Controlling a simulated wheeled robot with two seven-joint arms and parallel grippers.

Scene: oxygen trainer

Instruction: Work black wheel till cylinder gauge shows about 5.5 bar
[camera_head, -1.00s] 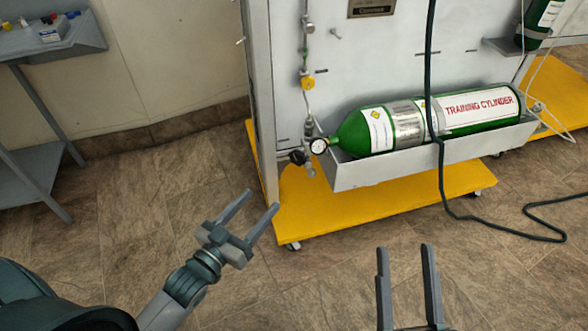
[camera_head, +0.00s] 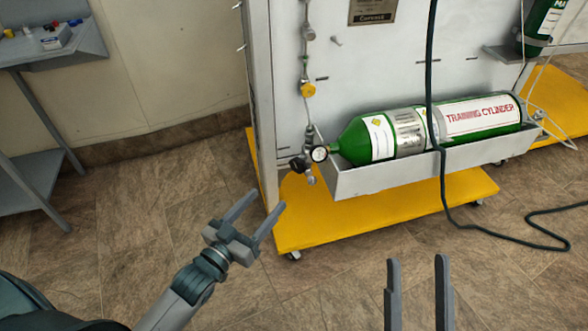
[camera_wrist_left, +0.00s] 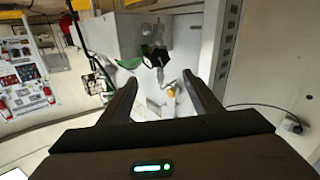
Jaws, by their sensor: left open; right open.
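The green training cylinder (camera_head: 430,130) lies in a grey tray on the panel cart. The round white cylinder gauge (camera_head: 319,153) sits at its valve end; its reading is too small to tell. The black wheel (camera_head: 298,165) is just left of the gauge. In the left wrist view the black wheel (camera_wrist_left: 160,58) shows beyond the fingers, near a green part of the cylinder (camera_wrist_left: 130,62). My left gripper (camera_head: 262,208) is open and empty, below and left of the wheel, apart from it. My right gripper (camera_head: 418,262) is open and empty, lower right.
The cart has a yellow base (camera_head: 390,210) and an upright panel with a yellow knob (camera_head: 308,90) on a pipe. A dark hose (camera_head: 436,110) hangs before the cylinder and runs onto the floor. A grey side table (camera_head: 60,50) stands left. Floor between is clear.

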